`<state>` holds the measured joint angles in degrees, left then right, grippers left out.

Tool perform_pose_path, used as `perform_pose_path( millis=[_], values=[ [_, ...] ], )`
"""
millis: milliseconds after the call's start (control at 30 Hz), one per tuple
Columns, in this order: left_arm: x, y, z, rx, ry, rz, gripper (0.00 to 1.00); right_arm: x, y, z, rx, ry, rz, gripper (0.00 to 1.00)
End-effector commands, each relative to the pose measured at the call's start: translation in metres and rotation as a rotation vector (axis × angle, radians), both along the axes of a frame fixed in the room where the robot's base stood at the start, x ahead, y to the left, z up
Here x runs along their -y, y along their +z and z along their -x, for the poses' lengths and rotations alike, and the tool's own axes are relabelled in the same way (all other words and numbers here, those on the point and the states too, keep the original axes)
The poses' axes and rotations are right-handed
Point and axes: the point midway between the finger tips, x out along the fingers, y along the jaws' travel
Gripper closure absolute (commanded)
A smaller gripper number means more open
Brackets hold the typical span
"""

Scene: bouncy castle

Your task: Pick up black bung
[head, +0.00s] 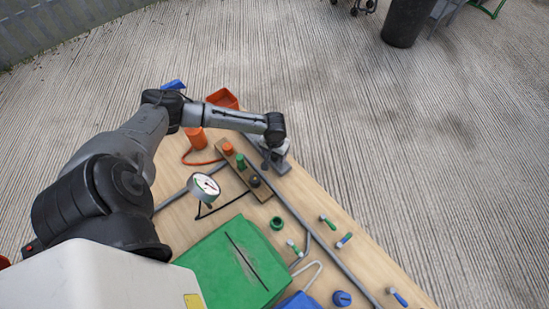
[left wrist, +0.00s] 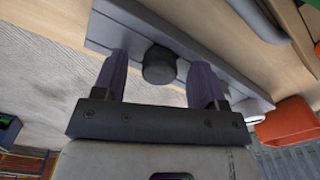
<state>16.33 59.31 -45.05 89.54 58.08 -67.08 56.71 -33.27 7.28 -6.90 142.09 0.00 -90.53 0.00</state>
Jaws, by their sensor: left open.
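A wooden strip (head: 262,193) on the workbench carries an orange bung (head: 228,149), a green bung (head: 241,160) and a dark, apparently black bung (head: 254,181) in a row. My left gripper (head: 275,160) is low over the bench edge, right of the strip. In the left wrist view its two fingers (left wrist: 158,80) are open, with a black round piece (left wrist: 159,64) between them and a gap on each side. That piece stands against a long grey bar (left wrist: 215,80). I cannot tell whether it is the black bung on the strip. My right gripper is out of view.
A gauge (head: 204,186), a green box (head: 225,265), a green ring (head: 277,223) and several small-handled tools lie on the bench. Open concrete floor lies right.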

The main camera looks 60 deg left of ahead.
Motion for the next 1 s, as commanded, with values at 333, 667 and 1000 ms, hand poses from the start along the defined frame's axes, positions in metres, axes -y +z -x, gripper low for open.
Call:
perform_pose_path(
  millis=[333, 667, 1000],
  values=[
    [0.0001, -0.0025, -0.0001, 0.0, 0.0, 0.0, 0.44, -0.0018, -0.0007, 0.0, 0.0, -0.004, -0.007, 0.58],
    [0.0001, -0.0025, 0.0001, 0.0, 0.0, 0.0, 0.76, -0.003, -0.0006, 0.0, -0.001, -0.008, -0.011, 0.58],
    [0.0, -0.0024, 0.0001, 0.0, 0.0, 0.0, 0.89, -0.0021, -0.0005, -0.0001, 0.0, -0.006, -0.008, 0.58]
  ],
)
